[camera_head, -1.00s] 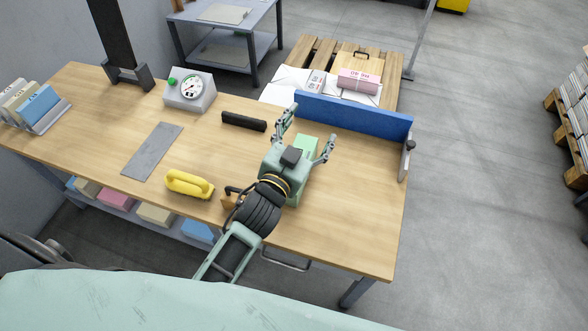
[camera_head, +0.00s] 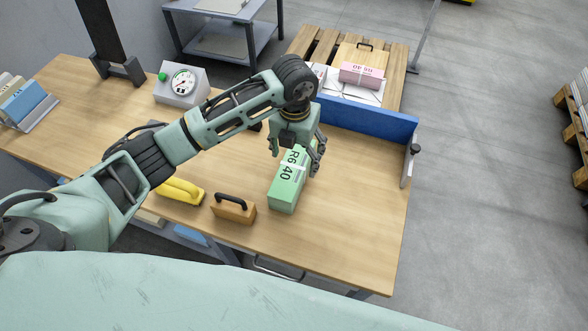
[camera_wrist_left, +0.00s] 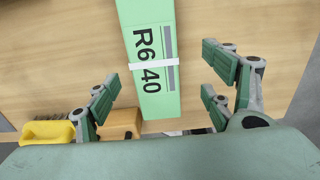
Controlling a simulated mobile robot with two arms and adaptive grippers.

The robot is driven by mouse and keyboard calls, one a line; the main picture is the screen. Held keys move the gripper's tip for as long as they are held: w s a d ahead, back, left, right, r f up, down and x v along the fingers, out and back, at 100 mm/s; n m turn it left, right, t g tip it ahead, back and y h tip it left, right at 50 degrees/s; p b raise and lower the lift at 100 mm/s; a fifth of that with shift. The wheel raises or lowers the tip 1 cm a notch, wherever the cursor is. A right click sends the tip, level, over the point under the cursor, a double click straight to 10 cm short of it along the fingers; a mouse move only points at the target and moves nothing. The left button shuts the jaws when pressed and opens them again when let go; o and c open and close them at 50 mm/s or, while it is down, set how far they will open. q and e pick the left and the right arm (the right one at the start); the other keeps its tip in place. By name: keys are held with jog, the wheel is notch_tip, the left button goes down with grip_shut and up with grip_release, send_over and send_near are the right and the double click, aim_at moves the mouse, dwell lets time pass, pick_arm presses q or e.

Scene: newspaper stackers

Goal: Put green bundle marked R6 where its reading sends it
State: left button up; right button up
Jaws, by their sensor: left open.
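The green bundle (camera_head: 286,190) lies on the wooden table, marked "R6 40", with a white strap around it. In the left wrist view the bundle (camera_wrist_left: 150,85) lies between and beyond the fingers. My left gripper (camera_head: 300,150) is above the bundle's far part, pointing down, with fingers open. In the left wrist view its fingers (camera_wrist_left: 163,80) are spread on both sides of the bundle, and gaps show on both sides. A dial gauge (camera_head: 182,82) with a green button stands at the table's back left. My right gripper is not in view.
A blue fence (camera_head: 368,120) runs along the table's back right edge, with a metal end plate (camera_head: 408,167). A wooden block with black handle (camera_head: 233,208) and a yellow brush (camera_head: 180,191) lie left of the bundle. A pink bundle (camera_head: 361,74) lies on the pallet beyond. The table's right part is clear.

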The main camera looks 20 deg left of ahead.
aim_at(293, 165)
pick_arm(q)
jog(key=shift+a+f, duration=0.25)
jog(key=shift+f, duration=0.1)
jog(key=shift+w+a+f+p, duration=0.1)
jog(key=shift+f+p, duration=0.05)
jog(key=shift+f, duration=1.6)
jog(key=shift+w+a+f+p, duration=0.1)
jog(key=shift+f+p, duration=0.05)
jog(key=shift+f, duration=1.55)
jog(key=shift+c, duration=0.4)
grip_shut()
jog(key=shift+r, duration=0.1)
